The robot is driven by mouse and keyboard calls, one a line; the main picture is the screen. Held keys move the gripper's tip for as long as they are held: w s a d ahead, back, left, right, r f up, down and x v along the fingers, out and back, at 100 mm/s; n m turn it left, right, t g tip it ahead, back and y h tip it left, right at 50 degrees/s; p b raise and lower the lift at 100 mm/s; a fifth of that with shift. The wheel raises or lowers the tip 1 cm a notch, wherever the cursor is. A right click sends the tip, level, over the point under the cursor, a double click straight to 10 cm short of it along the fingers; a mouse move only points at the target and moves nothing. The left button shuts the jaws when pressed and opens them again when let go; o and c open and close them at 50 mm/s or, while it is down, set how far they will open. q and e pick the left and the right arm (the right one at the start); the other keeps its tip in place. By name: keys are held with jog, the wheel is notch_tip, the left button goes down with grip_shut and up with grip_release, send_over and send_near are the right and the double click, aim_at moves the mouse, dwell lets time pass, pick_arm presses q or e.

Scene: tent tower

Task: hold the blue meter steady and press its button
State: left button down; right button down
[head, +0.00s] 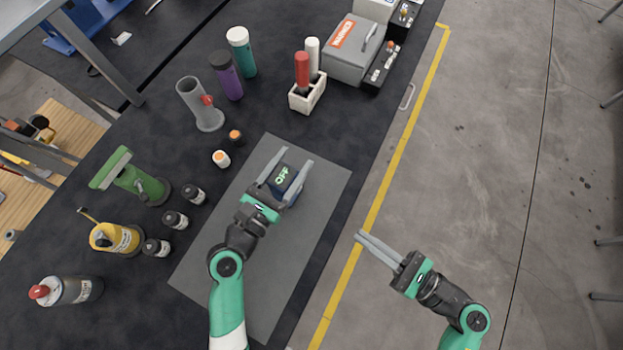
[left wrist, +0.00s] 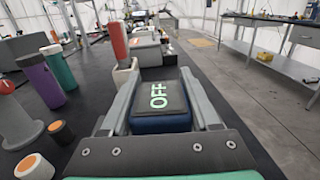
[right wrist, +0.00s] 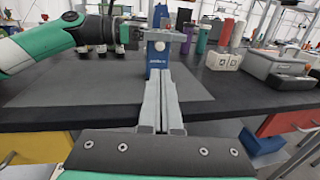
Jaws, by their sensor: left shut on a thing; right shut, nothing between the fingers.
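The blue meter (head: 281,190) stands on the grey mat (head: 318,205), its dark top screen showing OFF in green. It also shows in the left wrist view (left wrist: 160,122) between the fingers, and in the right wrist view its blue labelled front (right wrist: 157,54) stands upright. My left gripper (head: 298,157) is shut on the meter, one finger along each side. My right gripper (head: 360,238) is shut and empty, out over the yellow floor line, clear of the meter. In the right wrist view its fingertips (right wrist: 160,74) point toward the meter's front. I cannot make out the button clearly.
Small bottles (head: 193,193), a yellow container (head: 115,238) and a green tool (head: 130,178) stand left of the mat. A white holder (head: 307,93) with red and white cylinders and a grey box (head: 350,48) stand beyond. The mat's right side is clear.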

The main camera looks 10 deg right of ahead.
jog(key=shift+w+a, duration=0.1)
jog(key=shift+w, duration=0.05)
jog(key=x, duration=1.3)
jog(key=shift+w+a, duration=0.25)
jog(key=shift+a, duration=0.05)
jog(key=shift+x, duration=0.95)
jog(key=shift+a, duration=0.1)
